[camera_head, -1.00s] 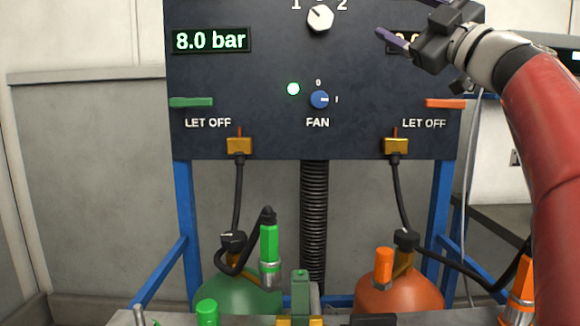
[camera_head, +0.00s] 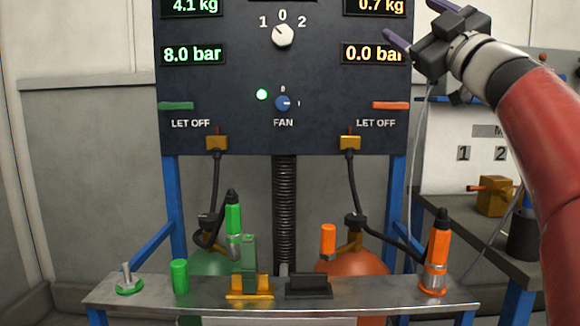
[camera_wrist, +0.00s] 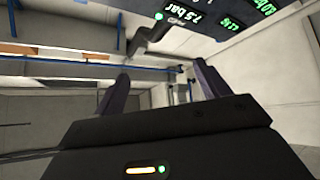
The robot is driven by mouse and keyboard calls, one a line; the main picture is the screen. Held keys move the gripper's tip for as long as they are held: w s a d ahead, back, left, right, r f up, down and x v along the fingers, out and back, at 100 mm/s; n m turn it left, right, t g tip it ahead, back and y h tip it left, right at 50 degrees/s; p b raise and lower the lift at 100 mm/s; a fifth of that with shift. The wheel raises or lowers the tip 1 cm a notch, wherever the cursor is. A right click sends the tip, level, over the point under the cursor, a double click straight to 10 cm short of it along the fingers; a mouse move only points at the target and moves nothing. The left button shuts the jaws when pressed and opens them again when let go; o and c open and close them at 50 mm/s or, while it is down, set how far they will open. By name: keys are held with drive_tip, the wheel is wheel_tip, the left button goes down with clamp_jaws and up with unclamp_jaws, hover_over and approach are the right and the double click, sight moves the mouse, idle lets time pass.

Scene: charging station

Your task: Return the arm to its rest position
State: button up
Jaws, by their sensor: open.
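My gripper (camera_head: 411,20) is at the upper right of the head view, in front of the panel's right edge. Its two dark fingers are spread apart with nothing between them. In the wrist view the open fingers (camera_wrist: 163,78) also stand apart and empty. My red arm rises along the right side of the head view, bent up toward the gripper.
A dark control panel (camera_head: 230,100) on blue posts faces me. Below it are a green cylinder (camera_head: 208,263), an orange cylinder (camera_head: 350,263) and a metal shelf (camera_head: 205,290) with several fittings. A side bench (camera_head: 480,228) stands at right.

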drive_tip(key=s+d+f+m+g+h, duration=0.25)
drive_tip(key=f+m+h, duration=0.55)
drive_tip(key=f, duration=0.5)
drive_tip(key=s+d+f+m+g+h, duration=0.1)
drive_tip(key=s+f+m+g+h, duration=0.2)
drive_tip(key=f+m+h, duration=0.75)
drive_tip(key=s+a+f+n+g+y, duration=0.1)
drive_tip(key=s+a+f+g+y, duration=0.1)
drive_tip(key=s+f, duration=0.4)
drive_tip(key=s+a+f+n+g+y, duration=0.1)
drive_tip(key=s+a+f+g+y, duration=0.2)
drive_tip(key=f, duration=1.3)
drive_tip(key=s+a+f+n+g+y, duration=0.2)
drive_tip(key=s+a+f+g, duration=0.2)
drive_tip(key=s+f, duration=0.6)
drive_tip(key=shift+a+f+g+y, duration=0.2)
drive_tip(key=shift+f+g+y, duration=0.15)
drive_tip(key=shift+f+g, duration=0.55)
drive_tip(key=shift+s+r, duration=0.1)
drive_tip(key=shift+r, duration=0.15)
